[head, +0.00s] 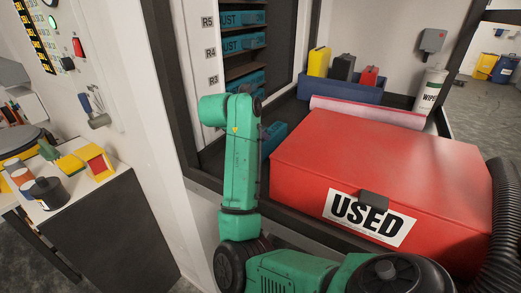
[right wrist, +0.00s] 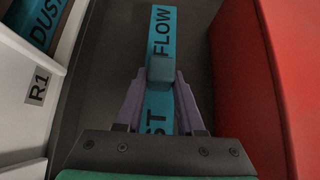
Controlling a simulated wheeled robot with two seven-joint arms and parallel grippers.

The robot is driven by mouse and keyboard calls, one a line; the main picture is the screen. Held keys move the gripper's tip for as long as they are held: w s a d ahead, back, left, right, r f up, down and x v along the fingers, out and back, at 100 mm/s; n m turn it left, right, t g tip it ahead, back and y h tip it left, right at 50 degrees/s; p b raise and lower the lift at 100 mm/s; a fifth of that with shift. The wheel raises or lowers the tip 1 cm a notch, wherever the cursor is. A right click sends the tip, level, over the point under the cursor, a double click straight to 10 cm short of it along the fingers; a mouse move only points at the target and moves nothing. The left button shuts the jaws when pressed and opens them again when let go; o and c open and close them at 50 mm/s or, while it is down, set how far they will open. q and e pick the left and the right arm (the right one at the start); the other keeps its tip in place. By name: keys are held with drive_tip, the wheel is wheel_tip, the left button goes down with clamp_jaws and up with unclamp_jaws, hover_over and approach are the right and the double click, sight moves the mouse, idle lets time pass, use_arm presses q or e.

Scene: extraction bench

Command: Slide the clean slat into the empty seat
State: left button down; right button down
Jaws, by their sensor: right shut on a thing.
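My right gripper (right wrist: 160,76) is shut on the raised grip block of a teal slat (right wrist: 162,22) marked with black letters, of which "ST" and "FLOW" show. The slat runs away from the gripper, between the white rack post and a red wall. In the head view my green right arm hides the gripper; a teal piece (head: 273,136) shows just right of the forearm, perhaps this slat. The rack (head: 210,62) carries labels R5, R4 and R3, with teal slats (head: 242,18) inside. The arm hides the lower seats, and I cannot tell which seat is empty. My left gripper is out of view.
A red box (head: 385,160) labelled "USED" stands close right of the slat. Behind it are a blue bin (head: 340,90) with small containers and a wipes tub (head: 430,90). A black hose (head: 503,225) hangs at right. In the wrist view, another slat (right wrist: 40,22) sits by label R1.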

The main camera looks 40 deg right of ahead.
drive_tip(key=shift+r+p, duration=1.9)
drive_tip(key=shift+r, duration=1.65)
drive_tip(key=shift+f, duration=0.15)
wheel_tip(320, 180, down, 7)
drive_tip(key=b, duration=0.7)
drive_tip(key=shift+r, duration=0.2)
drive_tip(key=shift+c, duration=2.2)
unclamp_jaws()
